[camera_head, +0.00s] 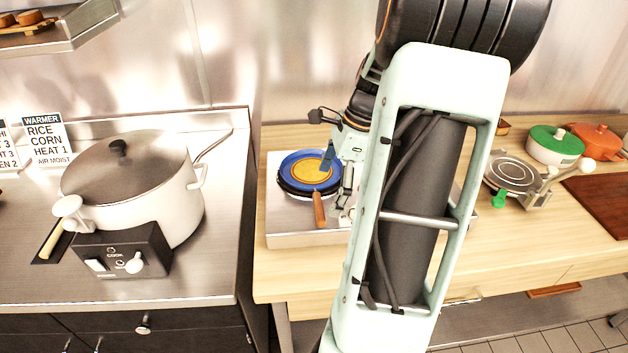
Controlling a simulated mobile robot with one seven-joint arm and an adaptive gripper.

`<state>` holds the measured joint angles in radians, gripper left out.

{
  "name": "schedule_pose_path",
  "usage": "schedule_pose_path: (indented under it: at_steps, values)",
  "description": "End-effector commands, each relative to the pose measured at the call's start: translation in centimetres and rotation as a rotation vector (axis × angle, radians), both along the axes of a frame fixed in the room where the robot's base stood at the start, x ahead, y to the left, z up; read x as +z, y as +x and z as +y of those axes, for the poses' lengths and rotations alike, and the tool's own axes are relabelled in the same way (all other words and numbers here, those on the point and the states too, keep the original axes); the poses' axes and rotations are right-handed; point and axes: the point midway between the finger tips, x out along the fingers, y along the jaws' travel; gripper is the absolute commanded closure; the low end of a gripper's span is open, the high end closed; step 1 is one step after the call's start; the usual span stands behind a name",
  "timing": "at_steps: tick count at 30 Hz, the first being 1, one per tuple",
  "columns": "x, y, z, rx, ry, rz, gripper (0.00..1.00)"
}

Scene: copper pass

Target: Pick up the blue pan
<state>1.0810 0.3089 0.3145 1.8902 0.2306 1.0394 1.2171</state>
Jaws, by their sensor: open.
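A small blue pan (293,163) sits on a flat metal cooktop (290,230) on the wooden counter. Its inside shows an orange-yellow round area, and a brown wooden handle (319,211) points toward the counter's front. My gripper (336,180) is open, at the right side of the pan, with its fingers close to the pan's rim and handle. I cannot tell whether a finger touches the pan. My arm hides the right part of the cooktop.
A large white rice cooker (178,205) stands on the steel counter at left, below a warmer sign (46,140). At right are a waffle-iron-like appliance (513,175), a green-lidded pot (553,147), an orange pot (597,141) and a brown board (605,203). The wooden counter's front is clear.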

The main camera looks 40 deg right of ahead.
Motion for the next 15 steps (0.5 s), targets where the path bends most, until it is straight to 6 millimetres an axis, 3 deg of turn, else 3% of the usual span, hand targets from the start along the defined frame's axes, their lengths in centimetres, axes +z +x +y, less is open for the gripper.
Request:
schedule_pose_path:
  at_steps: [15]
  values:
    - [-5.0,0.7,2.2,-0.001,-0.001,0.001,0.00]
